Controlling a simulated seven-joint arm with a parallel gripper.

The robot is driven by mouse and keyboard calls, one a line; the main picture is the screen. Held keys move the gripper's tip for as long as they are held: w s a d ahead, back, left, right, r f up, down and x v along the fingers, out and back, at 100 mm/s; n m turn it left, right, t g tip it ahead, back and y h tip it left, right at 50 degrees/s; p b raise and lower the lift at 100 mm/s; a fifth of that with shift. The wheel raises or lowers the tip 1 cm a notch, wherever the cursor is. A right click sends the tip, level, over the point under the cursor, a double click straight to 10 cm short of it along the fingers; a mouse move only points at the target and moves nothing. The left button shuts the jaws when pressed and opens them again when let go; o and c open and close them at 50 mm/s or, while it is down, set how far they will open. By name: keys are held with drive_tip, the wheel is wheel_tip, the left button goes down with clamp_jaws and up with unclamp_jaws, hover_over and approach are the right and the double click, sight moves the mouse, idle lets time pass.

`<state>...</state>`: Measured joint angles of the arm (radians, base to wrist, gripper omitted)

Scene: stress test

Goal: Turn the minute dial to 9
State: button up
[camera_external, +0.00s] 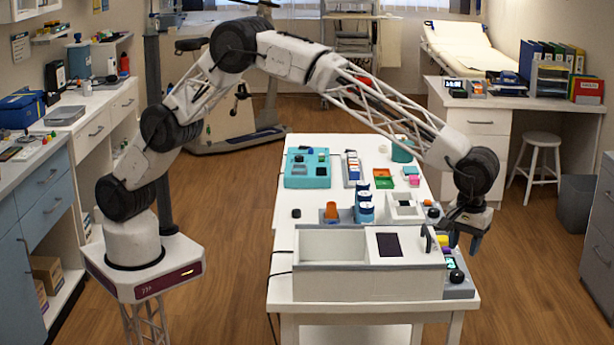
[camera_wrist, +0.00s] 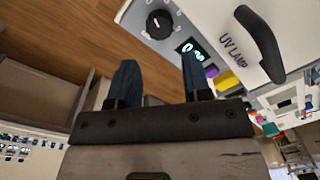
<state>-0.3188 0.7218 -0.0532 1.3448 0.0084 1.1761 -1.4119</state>
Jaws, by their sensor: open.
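A lit display (camera_wrist: 190,48) with cyan digits sits beside the knob; I cannot read the digits surely. The knob's setting is too small to tell. My gripper (camera_wrist: 160,75) is open and empty, its two dark fingers apart from the knob, with bare floor showing between them. In the external view my gripper (camera_external: 476,241) hangs above and slightly right of the panel, fingers pointing down.
A white box marked UV LAMP with a black handle (camera_wrist: 260,44) adjoins the panel. A yellow button (camera_wrist: 228,80) and a purple button (camera_wrist: 211,71) lie near the display. Blue containers (camera_external: 364,205) and a teal device (camera_external: 307,168) stand farther back on the white table (camera_external: 288,225).

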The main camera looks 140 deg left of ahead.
sight(459, 272)
drive_tip(key=shift+s+f, duration=0.15)
drive_tip(key=shift+f, duration=3.45)
drive_tip(key=c, duration=0.6)
drive_tip(key=shift+c, duration=0.2)
